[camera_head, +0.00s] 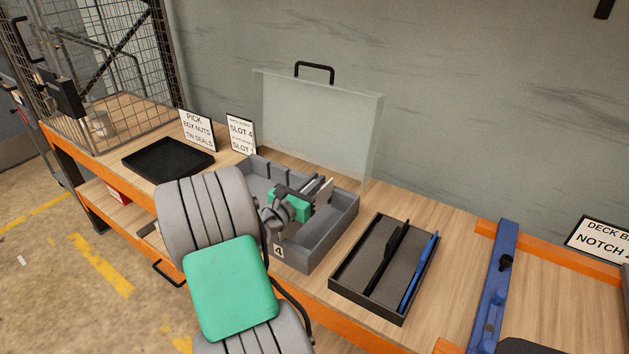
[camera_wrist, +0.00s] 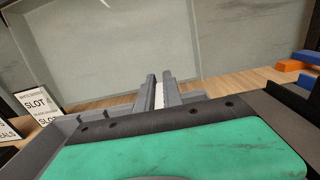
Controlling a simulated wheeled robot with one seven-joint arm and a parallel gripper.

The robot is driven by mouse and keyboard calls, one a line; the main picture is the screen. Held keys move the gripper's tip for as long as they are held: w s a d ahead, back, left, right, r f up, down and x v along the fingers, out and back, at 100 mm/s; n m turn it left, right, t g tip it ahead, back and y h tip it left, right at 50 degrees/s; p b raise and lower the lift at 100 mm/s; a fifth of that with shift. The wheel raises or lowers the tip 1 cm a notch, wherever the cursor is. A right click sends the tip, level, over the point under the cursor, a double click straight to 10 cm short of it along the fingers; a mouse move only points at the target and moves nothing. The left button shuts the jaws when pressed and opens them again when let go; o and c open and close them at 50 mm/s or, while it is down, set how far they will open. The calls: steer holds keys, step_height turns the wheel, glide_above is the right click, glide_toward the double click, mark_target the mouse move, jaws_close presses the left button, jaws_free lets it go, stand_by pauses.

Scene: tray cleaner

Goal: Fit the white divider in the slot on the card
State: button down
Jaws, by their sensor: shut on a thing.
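My gripper (camera_head: 316,188) is shut on the white divider (camera_head: 324,194), over the right part of the grey slotted box (camera_head: 342,222). In the wrist view the white divider (camera_wrist: 159,96) is a thin pale strip between the two grey fingers (camera_wrist: 160,92). Its lower edge is hidden, so I cannot tell whether it sits in a slot. A "4" label is on the box's front. The card (camera_head: 240,132) behind the box reads "SLOT 4" and "SLOT 1" in large print; its small print is hard to read. In the wrist view the card (camera_wrist: 38,106) is partly cut off by the box.
A clear panel with a black handle (camera_head: 318,120) stands behind the box. A black tray (camera_head: 168,158) lies to the left. A dark tray (camera_head: 372,302) with a black and a blue tool is at the right, then a blue bar (camera_head: 490,290). My forearm hides the box's front left.

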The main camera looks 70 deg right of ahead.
steer(key=shift+f+b, duration=1.05)
steer(key=shift+f, duration=0.9)
steer(key=c, duration=1.4)
jaws_free()
step_height(320, 180, up, 3)
steer(key=shift+r+p, duration=0.1)
steer(key=shift+p, duration=0.2)
steer(key=s+a+r+p, duration=0.2)
steer(key=s+a+r, duration=0.4)
steer(key=a+r, duration=0.3)
steer(key=a, duration=0.3)
steer(key=shift+a+r, duration=0.35)
steer(key=shift+r, duration=0.05)
